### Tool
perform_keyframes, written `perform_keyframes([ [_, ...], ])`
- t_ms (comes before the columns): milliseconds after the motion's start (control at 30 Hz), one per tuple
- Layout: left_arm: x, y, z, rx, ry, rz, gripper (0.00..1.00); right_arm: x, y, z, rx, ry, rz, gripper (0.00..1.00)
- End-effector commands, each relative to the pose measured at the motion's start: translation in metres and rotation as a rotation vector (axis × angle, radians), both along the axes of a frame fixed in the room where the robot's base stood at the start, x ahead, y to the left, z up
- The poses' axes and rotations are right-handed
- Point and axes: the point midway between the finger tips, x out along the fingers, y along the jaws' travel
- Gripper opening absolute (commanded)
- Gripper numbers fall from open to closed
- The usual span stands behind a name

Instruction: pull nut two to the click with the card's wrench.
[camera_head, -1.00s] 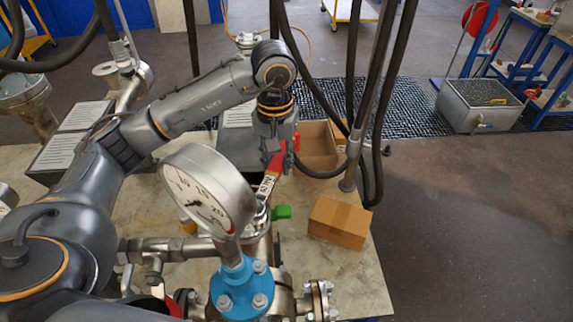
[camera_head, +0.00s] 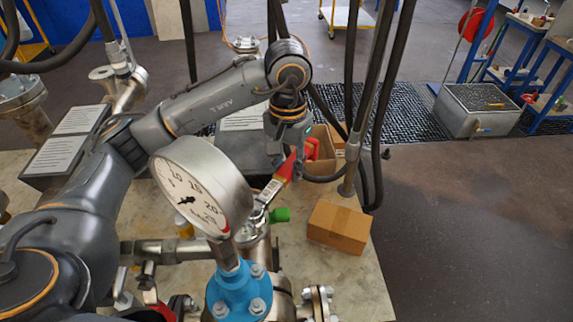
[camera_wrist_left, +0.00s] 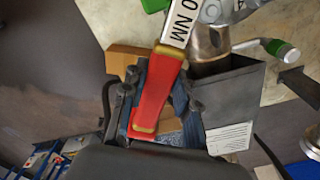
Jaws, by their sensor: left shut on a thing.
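My left gripper (camera_head: 292,148) is shut on the red handle of a wrench (camera_head: 284,172). In the left wrist view the gripper (camera_wrist_left: 158,95) has its fingers on both sides of the red handle (camera_wrist_left: 157,92), and a white label ending "0 NM" shows on the shaft. The wrench slants down and left to the top of a flanged vessel (camera_head: 256,225) behind the pressure gauge (camera_head: 200,188). The gauge hides part of the vessel top, so I cannot tell which nut the wrench head is on. My right gripper is not in view.
A closed cardboard box (camera_head: 338,226) stands right of the vessel, and an open box (camera_head: 322,160) lies behind the gripper. A green-capped part (camera_head: 279,215) juts beside the wrench. Dark hoses (camera_head: 377,110) hang close on the right. A blue flanged fitting (camera_head: 238,290) stands in front.

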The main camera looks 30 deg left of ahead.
Motion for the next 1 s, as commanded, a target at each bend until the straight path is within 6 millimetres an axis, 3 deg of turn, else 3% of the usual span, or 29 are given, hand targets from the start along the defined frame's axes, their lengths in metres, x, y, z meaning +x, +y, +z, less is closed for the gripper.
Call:
perform_keyframes([
  [533, 0.001, 0.0, 0.049, -0.001, -0.004, -0.001, 0.0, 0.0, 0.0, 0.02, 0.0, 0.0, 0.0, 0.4],
  [1000, 0.0, 0.0, 0.051, -0.001, -0.002, 0.001, 0.0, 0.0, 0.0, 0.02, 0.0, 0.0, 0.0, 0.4],
])
